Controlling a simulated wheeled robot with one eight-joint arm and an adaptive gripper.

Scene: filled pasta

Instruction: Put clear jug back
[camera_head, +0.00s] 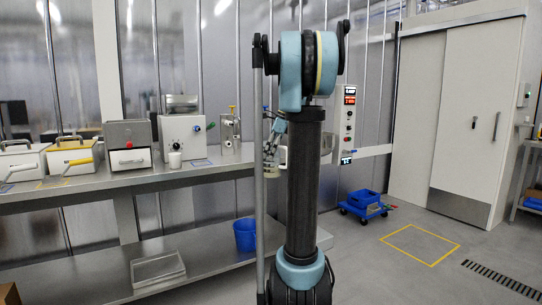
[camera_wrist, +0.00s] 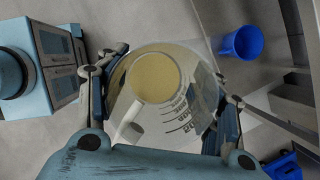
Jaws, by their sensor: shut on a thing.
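The clear jug (camera_wrist: 183,110) is between the fingers of my gripper (camera_wrist: 165,88) in the wrist view. It has dark measuring marks on its wall and a pale handle (camera_wrist: 127,122) toward the lower left. A pale yellow round area shows inside it; I cannot tell whether it is contents or the base. My gripper is shut on the jug, one finger on each side.
A steel bench (camera_head: 130,180) carries white boxes, a grey-topped unit (camera_head: 129,147), a white machine (camera_head: 184,137) and a small white cup (camera_head: 175,160). A blue bucket (camera_head: 245,234) and a clear tray (camera_head: 158,270) are below. A blue cart (camera_head: 363,203) stands right, near open floor.

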